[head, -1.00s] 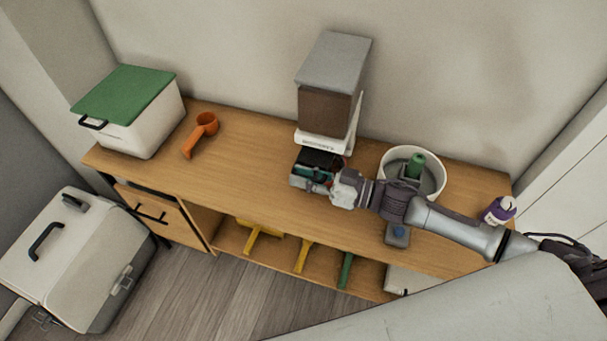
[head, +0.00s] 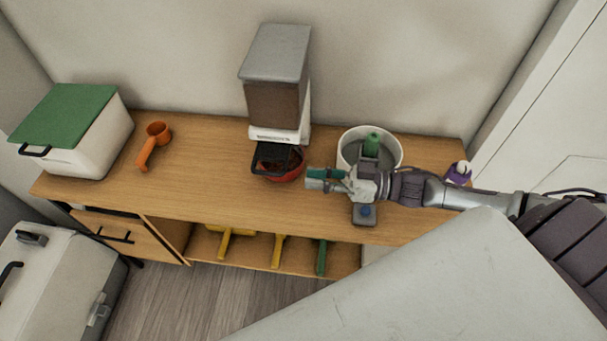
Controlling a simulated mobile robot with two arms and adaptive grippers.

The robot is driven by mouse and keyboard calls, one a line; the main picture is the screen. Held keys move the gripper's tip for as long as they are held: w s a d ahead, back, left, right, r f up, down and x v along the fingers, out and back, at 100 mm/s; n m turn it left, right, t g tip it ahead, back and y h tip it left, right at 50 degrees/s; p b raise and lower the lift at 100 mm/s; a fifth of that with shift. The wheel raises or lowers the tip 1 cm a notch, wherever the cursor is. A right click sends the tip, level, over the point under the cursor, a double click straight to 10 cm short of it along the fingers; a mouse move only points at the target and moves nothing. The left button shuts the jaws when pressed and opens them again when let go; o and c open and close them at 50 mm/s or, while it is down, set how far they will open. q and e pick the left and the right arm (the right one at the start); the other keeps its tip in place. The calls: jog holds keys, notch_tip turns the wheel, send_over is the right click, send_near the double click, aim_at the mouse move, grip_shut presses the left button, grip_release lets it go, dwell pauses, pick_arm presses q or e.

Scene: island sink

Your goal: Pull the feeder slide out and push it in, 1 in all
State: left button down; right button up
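The feeder (head: 275,104) stands against the wall on the wooden bench, with a grey lid, a brown hopper and a white base. A black slide (head: 266,158) shows at the front of its base. A red bowl (head: 290,176) with dark contents is under and beside the slide, partly hidden by it. My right gripper (head: 312,179), with teal fingers, is just right of the bowl, apart from the slide, and holds nothing that I can see. Its finger gap is too small to judge. My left gripper is not in view.
A white tub (head: 345,145) with a green-topped item and a blue-buttoned grey device (head: 365,214) are close to my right arm. An orange scoop (head: 146,153) and a green-lidded box (head: 88,151) stand left. The bench front left of the feeder is clear.

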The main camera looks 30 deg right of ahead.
dwell(0.4)
jog(key=shift+c, duration=1.1)
jog(key=s+a+n+t, duration=0.1)
jog(key=a, duration=0.1)
jog(key=s+a+f+n, duration=0.1)
jog(key=a, duration=0.2)
jog(key=s+a+n+t, duration=0.1)
jog(key=s+a+n, duration=0.1)
jog(key=a, duration=0.1)
jog(key=shift+f+t+y+b, duration=0.3)
jog(key=shift+f+b, duration=0.05)
jog(key=shift+b, duration=0.05)
grip_shut()
jog(key=s+a+f+n+t+h+b, duration=0.1)
jog(key=s+a+n+t+h, duration=0.1)
jog(key=s+n+t+h, duration=0.65)
jog(key=w+r+g+h+p, duration=0.2)
jog(key=w+h+p, duration=0.1)
jog(key=w, duration=1.2)
